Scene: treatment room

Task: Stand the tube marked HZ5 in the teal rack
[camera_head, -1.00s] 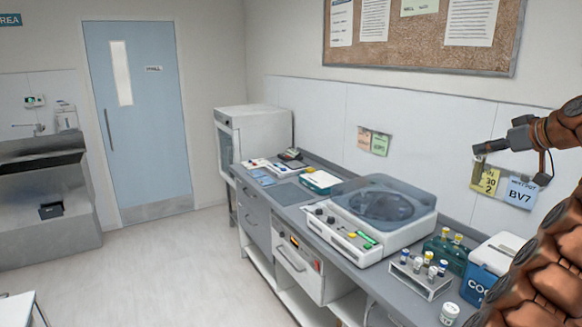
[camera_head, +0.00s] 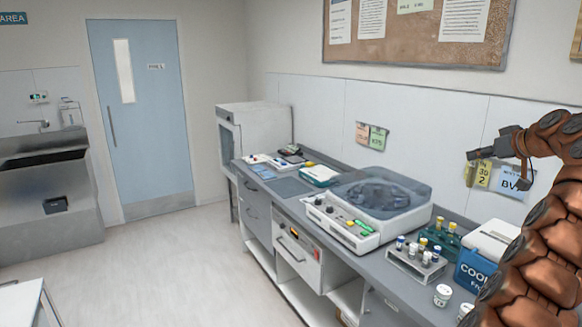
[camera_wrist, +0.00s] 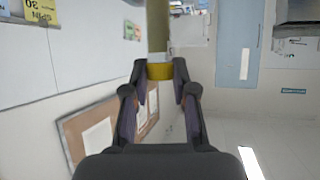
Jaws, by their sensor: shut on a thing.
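My gripper (camera_wrist: 160,85) is shut on a tube (camera_wrist: 157,30) with a yellow cap (camera_wrist: 160,72), held at the cap end in the wrist view. No marking on the tube can be read. In the head view my gripper (camera_head: 472,155) is in the air in front of the wall notes, above the counter; the tube is hard to make out there. The teal rack (camera_head: 457,262) stands on the counter below, left of the cooler box, and holds yellow-capped tubes. Its lower part is partly hidden by the grey rack in front.
A grey rack (camera_head: 407,267) with several capped tubes stands just in front of the teal one. A blue and white cooler box (camera_head: 477,262), white-lidded jars (camera_head: 442,295) and a centrifuge (camera_head: 340,232) flank them. The floor (camera_head: 165,270) at left is open.

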